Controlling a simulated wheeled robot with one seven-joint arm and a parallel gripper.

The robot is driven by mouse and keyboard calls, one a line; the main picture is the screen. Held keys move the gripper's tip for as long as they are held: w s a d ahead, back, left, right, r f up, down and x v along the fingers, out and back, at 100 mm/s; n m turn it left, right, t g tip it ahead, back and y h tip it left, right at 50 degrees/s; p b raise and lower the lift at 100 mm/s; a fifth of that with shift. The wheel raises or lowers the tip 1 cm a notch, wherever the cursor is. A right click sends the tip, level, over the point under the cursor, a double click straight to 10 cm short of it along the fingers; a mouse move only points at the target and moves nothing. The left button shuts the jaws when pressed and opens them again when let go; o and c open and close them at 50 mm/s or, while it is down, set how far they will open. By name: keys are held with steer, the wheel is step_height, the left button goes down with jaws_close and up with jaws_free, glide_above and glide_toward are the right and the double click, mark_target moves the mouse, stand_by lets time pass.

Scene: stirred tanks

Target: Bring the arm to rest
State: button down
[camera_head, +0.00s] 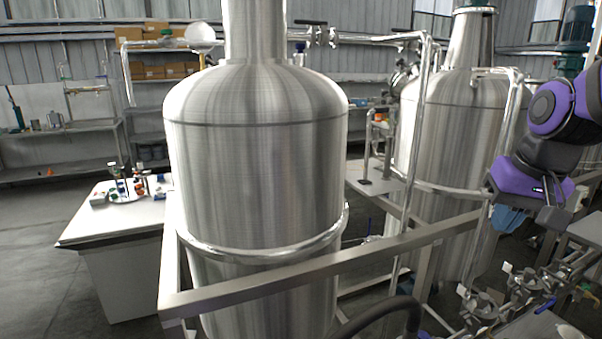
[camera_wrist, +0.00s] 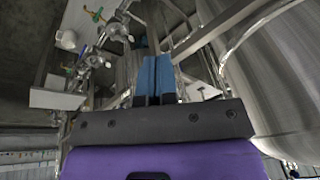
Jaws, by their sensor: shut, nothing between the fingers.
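My arm with purple and black links reaches in from the right edge in the head view, in front of the right-hand tank. My gripper (camera_head: 509,219) hangs at its end, with blue fingers pointing down, above the valves and pipes. In the wrist view my gripper (camera_wrist: 155,75) shows two blue fingers side by side with only a thin line between them. It is shut and holds nothing.
A large steel tank (camera_head: 255,165) stands in the middle and a second tank (camera_head: 455,150) at the right. A metal frame rail (camera_head: 330,262) crosses in front. Valves (camera_head: 485,305) sit low at the right. A white bench (camera_head: 115,225) stands at the left, with open floor beside it.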

steer(key=s+a+r+n+t, duration=0.1)
steer(key=s+r+n+t, duration=0.1)
steer(key=s, duration=1)
steer(key=shift+a+r+n+h, duration=0.3)
steer(key=shift+a+r+h, duration=0.1)
steer(key=shift+r, duration=0.25)
